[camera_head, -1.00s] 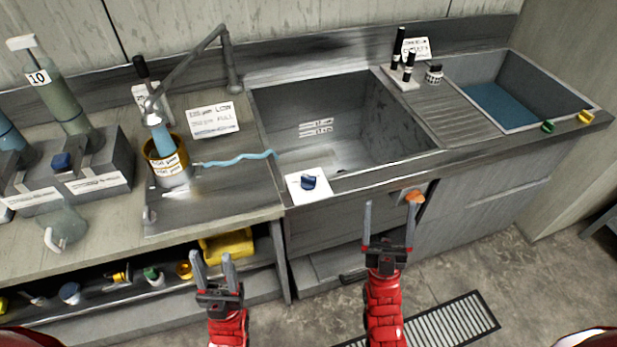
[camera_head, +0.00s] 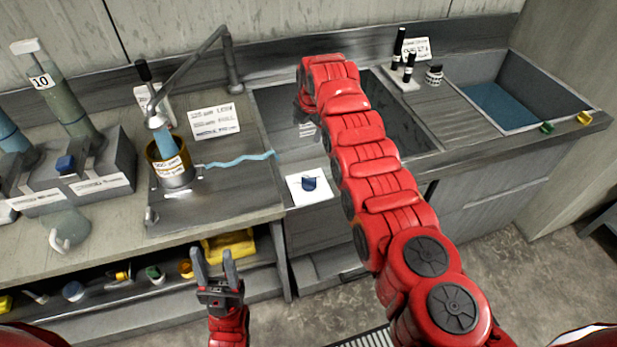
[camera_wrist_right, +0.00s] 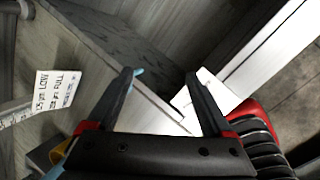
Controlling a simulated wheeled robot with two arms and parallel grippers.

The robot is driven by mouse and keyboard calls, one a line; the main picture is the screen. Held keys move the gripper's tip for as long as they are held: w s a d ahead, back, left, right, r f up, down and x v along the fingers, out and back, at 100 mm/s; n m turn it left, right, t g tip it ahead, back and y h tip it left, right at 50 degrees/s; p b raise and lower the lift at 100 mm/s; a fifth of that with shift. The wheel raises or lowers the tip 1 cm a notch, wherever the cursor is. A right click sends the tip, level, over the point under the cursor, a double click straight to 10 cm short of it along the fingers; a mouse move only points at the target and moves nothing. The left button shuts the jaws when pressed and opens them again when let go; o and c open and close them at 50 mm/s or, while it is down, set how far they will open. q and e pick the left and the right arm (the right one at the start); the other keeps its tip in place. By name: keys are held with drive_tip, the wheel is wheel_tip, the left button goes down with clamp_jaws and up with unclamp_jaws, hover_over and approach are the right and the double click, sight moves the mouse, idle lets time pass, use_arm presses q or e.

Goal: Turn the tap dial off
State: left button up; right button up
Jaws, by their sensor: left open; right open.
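The tap dial (camera_head: 309,183) is a dark blue knob on a white plate (camera_head: 296,192) at the sink's front left corner. The grey tap (camera_head: 190,65) has a blue stream below its spout into a brass-coloured pot (camera_head: 168,172). My right arm reaches over the sink, with its gripper beyond the dial and mostly hidden in the head view. In the right wrist view my right gripper (camera_wrist_right: 162,80) is open and empty; a white plate (camera_wrist_right: 222,94) shows by one finger, its knob not visible. My left gripper (camera_head: 214,258) is open and empty in front of the counter.
A wavy blue trickle (camera_head: 235,160) runs from the pot toward the sink (camera_head: 275,100). A printed card (camera_head: 214,121) lies by the tap; it also shows in the right wrist view (camera_wrist_right: 55,90). Grey blocks with bottles stand at left. A second basin (camera_head: 530,68) is at right.

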drive_tip(key=s+r+n+g+h, duration=0.1)
drive_tip(key=s+r+n+g, duration=0.3)
drive_tip(key=s+r, duration=0.45)
drive_tip(key=b, duration=0.9)
hover_over(309, 179)
wheel_tip(309, 179, down, 12)
drive_tip(key=shift+d+r, duration=0.1)
drive_tip(key=shift+r, duration=0.05)
wheel_tip(309, 179, down, 6)
drive_tip(key=shift+f+p, duration=0.2)
drive_tip(key=shift+p, duration=0.45)
drive_tip(key=shift+f, duration=0.5)
drive_tip(key=shift+c, duration=0.2)
